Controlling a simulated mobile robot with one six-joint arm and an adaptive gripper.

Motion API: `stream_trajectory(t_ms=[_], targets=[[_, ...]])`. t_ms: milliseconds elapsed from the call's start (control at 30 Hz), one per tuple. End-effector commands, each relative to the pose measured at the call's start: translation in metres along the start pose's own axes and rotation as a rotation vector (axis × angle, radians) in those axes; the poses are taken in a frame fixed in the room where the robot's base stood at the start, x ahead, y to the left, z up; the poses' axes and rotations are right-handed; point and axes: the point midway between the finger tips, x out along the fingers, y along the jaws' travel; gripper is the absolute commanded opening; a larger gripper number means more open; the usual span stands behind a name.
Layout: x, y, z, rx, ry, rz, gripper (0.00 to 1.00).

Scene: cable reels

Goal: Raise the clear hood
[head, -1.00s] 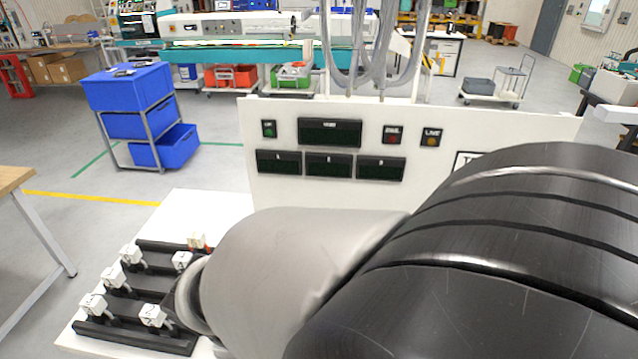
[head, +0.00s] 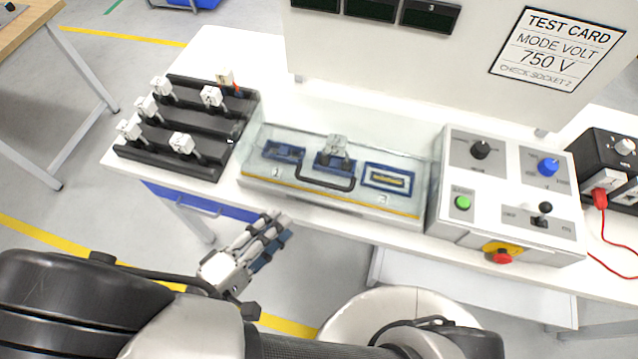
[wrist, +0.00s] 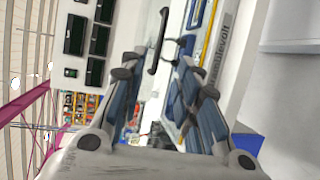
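The clear hood (head: 412,172) is a low transparent box lying closed on the white bench, with blue sockets visible through it. A black bar handle (head: 325,185) runs along its front; the handle also shows in the wrist view (wrist: 157,45), ahead of my fingers. A grey-white plug-like piece (head: 336,146) stands in the middle socket. My gripper (head: 280,227) is in front of the bench edge, below and left of the handle, and not touching it. In the wrist view its two fingers (wrist: 162,82) are spread apart with nothing between them.
A black rack (head: 190,128) with several white plugs stands left of the hood. A control box (head: 508,190) with knobs, a green button and a red one stands close on the right. A test card panel (head: 556,48) rises behind.

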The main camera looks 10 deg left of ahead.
Motion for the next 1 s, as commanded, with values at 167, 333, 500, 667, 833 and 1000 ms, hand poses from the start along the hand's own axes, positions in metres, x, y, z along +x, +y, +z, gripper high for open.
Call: stream_trajectory(t_ms=[167,333,500,667,833,1000], targets=[[0.042,-0.001,0.001,-0.002,-0.007,0.0,0.3],[0.079,-0.001,0.002,-0.003,-0.008,-0.001,0.3],[0.109,-0.001,0.002,-0.002,-0.007,-0.002,0.3],[0.127,-0.001,0.001,-0.001,-0.005,-0.001,0.3],[0.133,0.0,0.001,-0.001,-0.003,-0.001,0.3],[0.133,0.0,0.001,-0.001,-0.003,-0.001,0.3]])
